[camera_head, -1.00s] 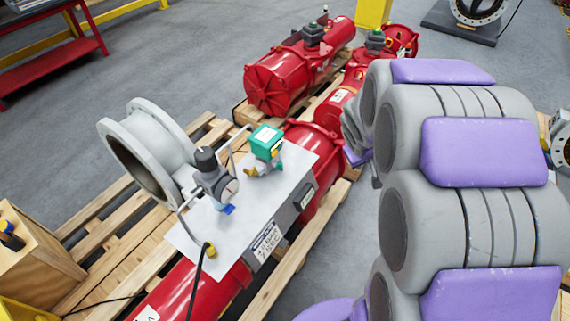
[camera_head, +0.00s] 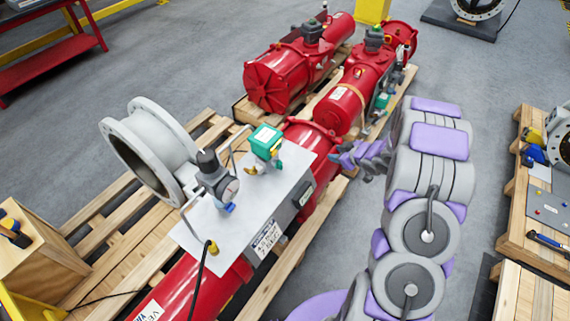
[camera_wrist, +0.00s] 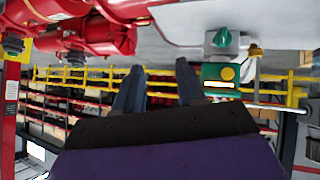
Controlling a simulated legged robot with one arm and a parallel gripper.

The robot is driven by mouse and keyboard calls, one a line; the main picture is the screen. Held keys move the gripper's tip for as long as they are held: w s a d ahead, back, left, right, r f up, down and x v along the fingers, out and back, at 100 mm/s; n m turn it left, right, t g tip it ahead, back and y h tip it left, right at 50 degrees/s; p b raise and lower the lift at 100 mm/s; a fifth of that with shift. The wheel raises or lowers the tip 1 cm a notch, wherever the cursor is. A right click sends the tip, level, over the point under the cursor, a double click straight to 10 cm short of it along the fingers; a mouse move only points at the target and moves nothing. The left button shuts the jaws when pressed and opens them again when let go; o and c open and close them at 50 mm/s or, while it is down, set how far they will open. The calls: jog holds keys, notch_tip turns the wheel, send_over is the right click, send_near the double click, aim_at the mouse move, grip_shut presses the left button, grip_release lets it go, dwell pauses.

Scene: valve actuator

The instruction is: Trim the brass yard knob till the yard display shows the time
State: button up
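A green-topped device (camera_head: 266,141) stands on the grey plate of the red actuator in the head view. In the wrist view it appears (camera_wrist: 222,66), right of my fingers, with a round yellow knob-like part (camera_wrist: 228,73) and a brass-coloured fitting (camera_wrist: 255,50). I cannot tell which is the brass yard knob. A dark box (camera_head: 303,194) on the plate's side carries a small green panel; no time is readable, and I cannot tell whether it is the yard display. My gripper (camera_head: 338,158) is right of the green device, apart from it. In the wrist view its fingers (camera_wrist: 158,80) are spread and empty.
A grey regulator with a gauge (camera_head: 220,182) stands on the plate (camera_head: 195,235) beside the green device. A grey flanged pipe piece (camera_head: 152,150) lies behind it. More red actuators (camera_head: 290,75) stand farther back on pallets.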

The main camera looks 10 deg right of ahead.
jog(key=s+a+f+n+y+p, duration=0.1)
jog(key=s+a+f+y, duration=0.3)
jog(key=a+f+y, duration=0.15)
jog(key=b, duration=0.3)
send_near(282, 164)
jog(key=x, duration=0.8)
jog(key=shift+w+f, duration=0.2)
jog(key=shift+f, duration=0.15)
jog(key=shift+c, duration=0.2)
jog(key=shift+y, duration=0.25)
grip_shut()
